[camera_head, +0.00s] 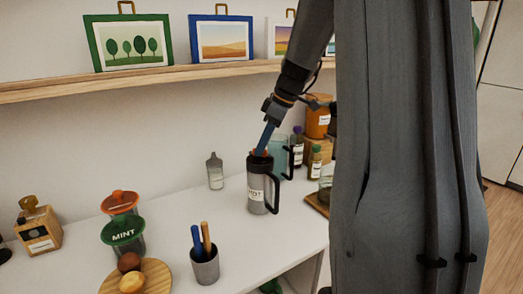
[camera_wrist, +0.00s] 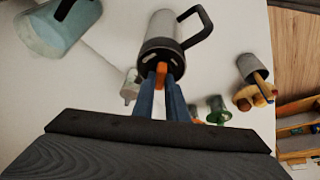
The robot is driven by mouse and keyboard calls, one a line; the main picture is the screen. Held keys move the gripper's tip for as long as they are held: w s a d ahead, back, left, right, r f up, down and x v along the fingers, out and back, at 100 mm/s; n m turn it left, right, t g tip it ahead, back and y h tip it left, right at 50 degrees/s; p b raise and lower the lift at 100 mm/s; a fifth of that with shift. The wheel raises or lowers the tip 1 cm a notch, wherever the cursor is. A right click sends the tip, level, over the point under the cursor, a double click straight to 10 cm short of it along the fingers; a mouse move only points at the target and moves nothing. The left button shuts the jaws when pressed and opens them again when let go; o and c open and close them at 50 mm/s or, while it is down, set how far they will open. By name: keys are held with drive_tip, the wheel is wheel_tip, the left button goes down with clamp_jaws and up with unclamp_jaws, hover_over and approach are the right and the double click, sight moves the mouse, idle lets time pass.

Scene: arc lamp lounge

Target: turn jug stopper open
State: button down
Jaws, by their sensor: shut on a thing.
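The grey jug (camera_head: 257,193), with a black lid, black handle and white label, stands upright on the white counter. It also shows in the wrist view (camera_wrist: 162,24), where its black lid faces my gripper. The orange stopper (camera_wrist: 161,71) sits at the lid's top. My gripper (camera_head: 262,152) comes down onto the lid from above. In the wrist view its blue fingers (camera_wrist: 161,77) are shut on the orange stopper, one on each side. The fingers hide part of the stopper, so its exact turn angle cannot be told.
A pale blue jug (camera_head: 280,147) stands close behind the grey jug. Small bottles (camera_head: 315,160) stand to the right and a grey squeeze bottle (camera_head: 215,172) to the left. A MINT jar (camera_head: 123,232) and a utensil cup (camera_head: 205,267) are nearer. A wooden shelf (camera_head: 180,76) runs above.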

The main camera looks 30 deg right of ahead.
drive_tip(key=n, duration=0.2)
drive_tip(key=n+g+y, duration=0.1)
drive_tip(key=n, duration=0.1)
drive_tip(key=shift+w+n+g, duration=0.15)
drive_tip(key=shift+n+g, duration=0.15)
drive_tip(key=n, duration=0.2)
drive_tip(key=n+g+p, duration=0.1)
drive_tip(key=n, duration=0.1)
drive_tip(key=shift+w+g, duration=0.1)
drive_tip(key=shift+g, duration=0.2)
drive_tip(key=shift+n, duration=0.3)
drive_tip(key=c, duration=1.8)
unclamp_jaws()
drive_tip(key=shift+o, duration=0.2)
drive_tip(key=shift+d, duration=0.1)
drive_tip(key=b+v, duration=0.1)
drive_tip(key=v, duration=0.6)
drive_tip(key=shift+r, duration=0.35)
